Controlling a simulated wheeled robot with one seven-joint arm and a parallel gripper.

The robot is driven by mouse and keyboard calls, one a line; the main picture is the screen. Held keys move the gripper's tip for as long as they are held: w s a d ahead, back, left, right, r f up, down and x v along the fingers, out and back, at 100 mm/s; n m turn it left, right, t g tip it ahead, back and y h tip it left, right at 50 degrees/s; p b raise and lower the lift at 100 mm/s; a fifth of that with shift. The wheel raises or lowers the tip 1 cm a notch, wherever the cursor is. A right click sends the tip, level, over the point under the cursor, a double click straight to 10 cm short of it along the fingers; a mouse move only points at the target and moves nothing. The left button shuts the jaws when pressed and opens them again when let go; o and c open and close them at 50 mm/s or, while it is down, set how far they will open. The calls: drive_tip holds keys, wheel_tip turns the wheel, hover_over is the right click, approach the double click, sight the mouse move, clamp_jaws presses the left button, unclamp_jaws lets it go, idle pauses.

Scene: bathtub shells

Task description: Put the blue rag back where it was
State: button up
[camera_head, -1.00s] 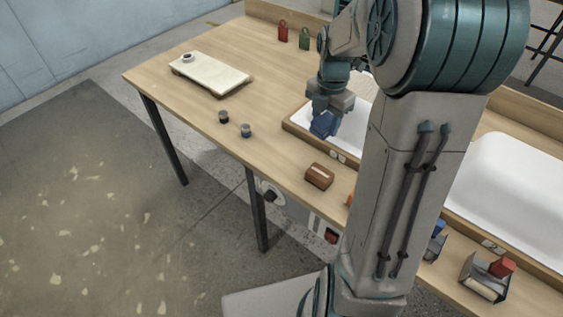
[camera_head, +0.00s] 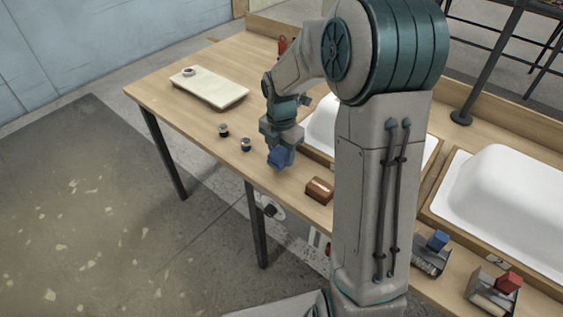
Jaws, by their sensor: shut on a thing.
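A blue rag (camera_head: 281,157) is held at the tip of my gripper (camera_head: 280,148), which is shut on it. The rag is over the wooden table (camera_head: 180,135), near its front edge, left of the nearer-left white tub shell (camera_head: 322,122). I cannot tell whether the rag touches the table top. The fingertips are mostly hidden by the rag and the wrist.
Two small dark jars (camera_head: 246,145) stand just left of my gripper. A brown block (camera_head: 320,189) sits to its right. A pale board (camera_head: 209,88) lies farther left. A second white tub shell (camera_head: 500,200) and metal trays with blue (camera_head: 438,240) and red (camera_head: 508,282) blocks are at right.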

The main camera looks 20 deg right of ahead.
sight(282, 163)
drive_tip(key=shift+f, duration=1.9)
drive_tip(key=shift+f, duration=0.1)
drive_tip(key=o, duration=1)
drive_tip(key=shift+c, duration=0.2)
